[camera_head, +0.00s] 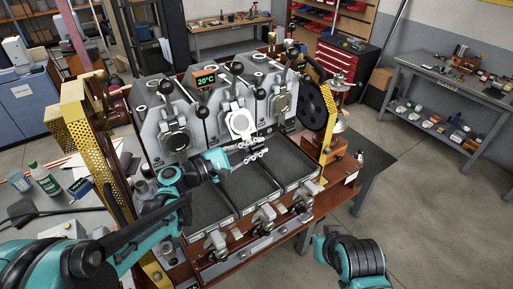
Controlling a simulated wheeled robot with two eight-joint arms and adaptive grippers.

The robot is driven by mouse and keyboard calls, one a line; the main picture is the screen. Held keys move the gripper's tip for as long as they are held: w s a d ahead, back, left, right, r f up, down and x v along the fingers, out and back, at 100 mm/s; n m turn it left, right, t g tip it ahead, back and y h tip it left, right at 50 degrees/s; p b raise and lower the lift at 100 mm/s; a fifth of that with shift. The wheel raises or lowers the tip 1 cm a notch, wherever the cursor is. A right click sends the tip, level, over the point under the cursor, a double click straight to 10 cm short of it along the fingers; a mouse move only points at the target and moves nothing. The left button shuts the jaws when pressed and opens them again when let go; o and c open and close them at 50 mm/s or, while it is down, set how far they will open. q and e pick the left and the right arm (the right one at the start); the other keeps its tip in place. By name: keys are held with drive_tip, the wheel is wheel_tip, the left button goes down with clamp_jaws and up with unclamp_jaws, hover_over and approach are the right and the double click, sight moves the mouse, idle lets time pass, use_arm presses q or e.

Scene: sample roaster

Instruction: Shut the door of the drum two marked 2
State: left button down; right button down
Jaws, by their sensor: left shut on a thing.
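The sample roaster (150,133) has three round drum doors in a row on its front face. The middle one, the door of drum two (240,123), looks bright and pale; the number 2 is too small to read. My left gripper (254,155) is just below and in front of this door, over the dark trays. It is shut on a small part at the door's lower edge, apparently its handle, largely hidden by the fingers. I cannot tell exactly how far the door stands from its drum. My right gripper is not in view; only my right arm shows at the bottom right.
The left drum door (177,138) and right drum door (281,104) flank the middle one. Levers with black knobs (237,68) stand above. A yellow perforated guard (88,135) is at left, a black wheel (312,106) at right. Open floor (405,205) lies to the right.

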use_arm(q)
drive_tip(key=c, duration=1.4)
unclamp_jaws()
drive_tip(key=shift+c, duration=0.2)
drive_tip(key=v, duration=1.2)
drive_tip(key=shift+s, duration=0.1)
drive_tip(key=s+d+r+p, duration=0.2)
drive_tip(key=s+r+p, duration=0.2)
drive_tip(key=r+p, duration=0.1)
drive_tip(key=shift+d+r+p, duration=0.25)
drive_tip(key=shift+r+p, duration=0.1)
drive_tip(key=shift+r, duration=0.1)
